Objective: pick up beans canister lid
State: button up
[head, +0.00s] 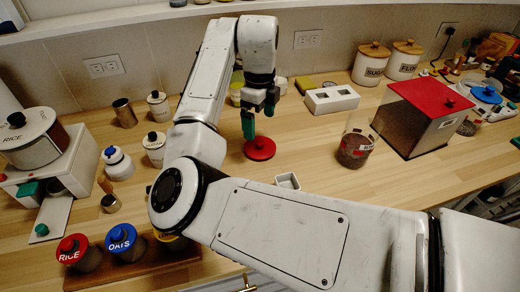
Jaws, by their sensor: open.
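A round red lid with a knob (260,148) lies flat on the wooden counter, and I take it to be the beans canister lid. My gripper (258,116) is open and empty, pointing down close above the lid's left and back side. One teal fingertip hangs near the knob; I cannot tell whether it touches. A clear open canister (355,150) with dark contents and a small red label stands to the right, without a lid; its label is too small to read.
My forearm crosses the front of the view. A small white open box (287,181) sits just in front of the lid. RICE and OATS jars (122,242) stand front left. Counter right of the lid is clear.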

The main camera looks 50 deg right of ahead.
aim_at(260, 141)
jog(key=shift+s+a+f+p, duration=0.1)
jog(key=shift+f+p, duration=0.15)
jog(key=shift+f, duration=1.75)
jog(key=shift+s+f+p, duration=0.1)
jog(key=shift+f+p, duration=0.15)
jog(key=shift+f, duration=1.7)
jog(key=shift+c, duration=0.5)
jog(key=c, duration=0.5)
jog(key=shift+c, duration=0.2)
jog(key=shift+r, duration=0.1)
